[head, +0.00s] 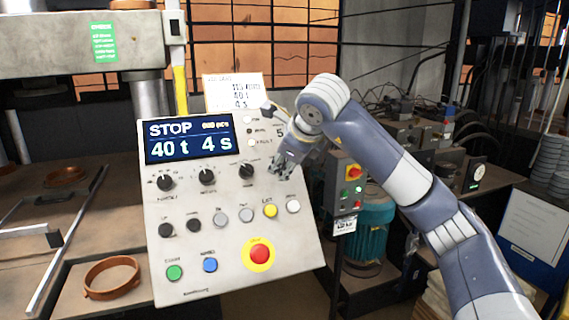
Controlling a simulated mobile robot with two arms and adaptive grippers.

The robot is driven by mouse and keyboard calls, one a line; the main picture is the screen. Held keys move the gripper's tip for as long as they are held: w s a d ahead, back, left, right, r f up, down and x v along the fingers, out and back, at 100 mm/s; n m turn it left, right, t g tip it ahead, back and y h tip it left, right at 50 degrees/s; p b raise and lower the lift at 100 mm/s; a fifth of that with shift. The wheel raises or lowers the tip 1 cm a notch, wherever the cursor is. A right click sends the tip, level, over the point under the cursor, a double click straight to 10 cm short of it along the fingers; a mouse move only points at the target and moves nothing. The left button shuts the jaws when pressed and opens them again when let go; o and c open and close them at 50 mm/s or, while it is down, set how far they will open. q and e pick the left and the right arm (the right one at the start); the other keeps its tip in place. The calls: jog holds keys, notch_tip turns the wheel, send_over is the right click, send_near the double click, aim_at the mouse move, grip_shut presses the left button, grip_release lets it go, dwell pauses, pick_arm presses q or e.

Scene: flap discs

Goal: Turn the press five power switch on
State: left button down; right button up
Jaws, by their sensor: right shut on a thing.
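The press control panel (225,215) is a tilted pale grey box marked 5, with a display (188,138) reading STOP, 40 t and 4 s. My right gripper (280,170) reaches in from the right and is shut at the panel's upper right, at the end of the row of black knobs. What it holds there appears to be the power switch, mostly hidden by its fingers, so its position cannot be read. The nearest visible black knob (246,172) is just left of the fingers. My left gripper is not in view.
Below are several buttons, a yellow one (270,211) and a red emergency stop (260,254) among them. A small grey switch box (345,185) and a teal motor (368,235) stand to the right. A brown ring (111,277) lies at the lower left.

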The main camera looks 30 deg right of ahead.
jog(key=shift+r, duration=0.1)
jog(key=o, duration=1)
jog(key=shift+o, duration=0.2)
jog(key=v, duration=1.2)
